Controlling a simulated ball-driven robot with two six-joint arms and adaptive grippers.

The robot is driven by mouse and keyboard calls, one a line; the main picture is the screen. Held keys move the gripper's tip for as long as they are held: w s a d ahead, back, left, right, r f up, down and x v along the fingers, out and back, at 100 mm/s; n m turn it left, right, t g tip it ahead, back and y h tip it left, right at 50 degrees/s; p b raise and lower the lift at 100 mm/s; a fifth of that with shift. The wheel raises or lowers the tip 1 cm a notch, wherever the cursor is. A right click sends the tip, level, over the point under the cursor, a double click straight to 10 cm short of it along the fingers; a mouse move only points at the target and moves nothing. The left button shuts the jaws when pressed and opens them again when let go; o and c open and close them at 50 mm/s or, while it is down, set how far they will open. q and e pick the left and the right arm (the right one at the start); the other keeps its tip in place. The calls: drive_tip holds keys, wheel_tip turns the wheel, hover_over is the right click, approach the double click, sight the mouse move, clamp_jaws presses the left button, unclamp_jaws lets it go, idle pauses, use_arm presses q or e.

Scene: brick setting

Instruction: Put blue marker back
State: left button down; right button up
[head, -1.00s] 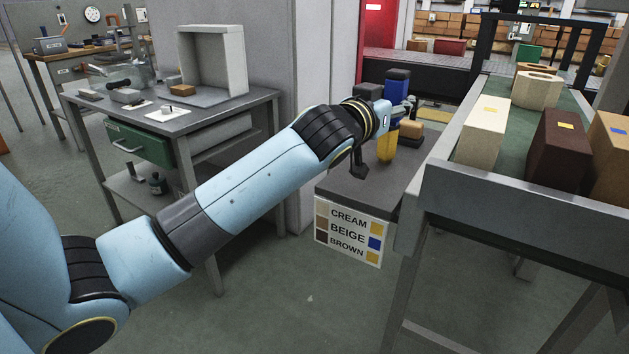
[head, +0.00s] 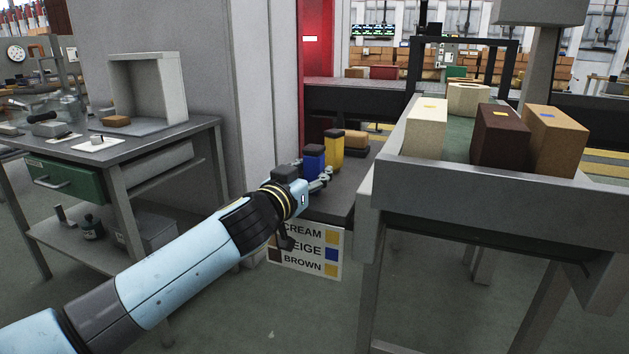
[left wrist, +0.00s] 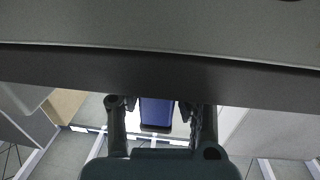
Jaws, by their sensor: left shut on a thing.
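In the head view the blue marker (head: 314,158), a short block with a dark top, stands upright at the small dark stand (head: 330,202). My left gripper (head: 322,180) is shut on it from the near side. In the left wrist view the blue marker (left wrist: 157,112) shows between the two fingers of the left gripper (left wrist: 160,106). A yellow marker (head: 334,150) with a dark top stands just behind and right of the blue one. Whether the blue marker's base touches the stand is hidden by the gripper. My right gripper is in neither view.
A colour sign (head: 312,252) hangs on the stand's front. To the right, a raised conveyor (head: 455,178) carries cream (head: 424,128), brown (head: 500,138) and tan (head: 556,140) bricks. A tan brick (head: 355,137) lies behind the markers. A workbench (head: 150,140) stands left.

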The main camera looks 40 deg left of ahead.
use_arm(q)
drive_tip(key=shift+r, duration=0.15)
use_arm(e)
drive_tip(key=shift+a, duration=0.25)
use_arm(q)
drive_tip(key=c, duration=1.4)
unclamp_jaws()
drive_tip(key=shift+f, duration=0.2)
drive_tip(key=shift+c, duration=0.2)
drive_tip(key=o, duration=0.5)
drive_tip(key=shift+c, duration=0.2)
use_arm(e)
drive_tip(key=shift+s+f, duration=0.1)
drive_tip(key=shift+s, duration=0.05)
